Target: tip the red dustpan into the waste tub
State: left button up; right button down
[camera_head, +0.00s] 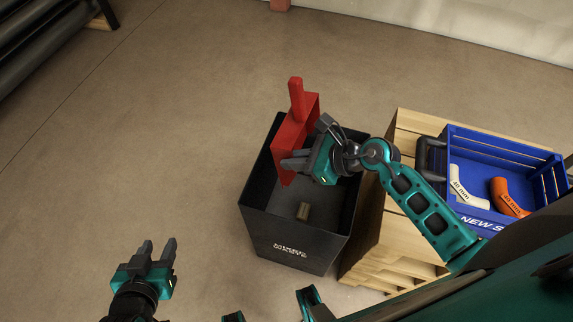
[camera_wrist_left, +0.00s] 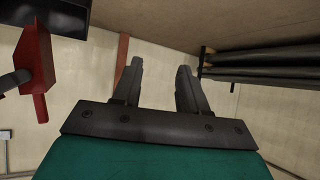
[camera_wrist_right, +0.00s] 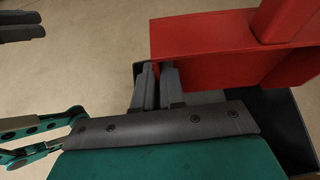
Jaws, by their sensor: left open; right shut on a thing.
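The red dustpan (camera_head: 296,126) is over the black waste tub (camera_head: 291,244) in the head view, tilted steeply with its handle pointing away. My right gripper (camera_head: 296,165) is shut on the dustpan's edge; the right wrist view shows the red pan (camera_wrist_right: 215,45) at its fingers. The dustpan also shows at the left of the left wrist view (camera_wrist_left: 38,70). My left gripper (camera_head: 158,251) is open and empty over bare floor, left of the tub.
A wooden crate stack (camera_head: 392,235) stands right of the tub, with a blue crate (camera_head: 490,150) on top holding a white and an orange pipe elbow (camera_head: 508,198). Dark pipes (camera_head: 45,40) lie on a rack at upper left. Floor left of the tub is clear.

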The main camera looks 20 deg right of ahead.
pick_arm(q)
jog(key=w+d+f+h+b, duration=0.1)
jog(key=d+f+b, duration=0.3)
jog(key=f+b, duration=0.7)
jog(key=shift+w+d+f+h+b, duration=0.3)
jog(key=shift+w+b, duration=0.35)
jog(key=shift+b, duration=3)
pick_arm(e)
jog(key=s+d+f+t+y, duration=0.2)
jog(key=s+d+t+y, duration=0.2)
jog(key=d+t+y, duration=0.1)
jog(key=shift+s+d+y, duration=0.3)
jog(key=shift+d+y, duration=0.25)
jog(key=shift+y, duration=0.35)
pick_arm(q)
jog(key=shift+a+f, duration=0.1)
jog(key=shift+f, duration=0.05)
pick_arm(e)
jog(key=shift+w+a+t, duration=0.1)
jog(key=shift+t, duration=0.2)
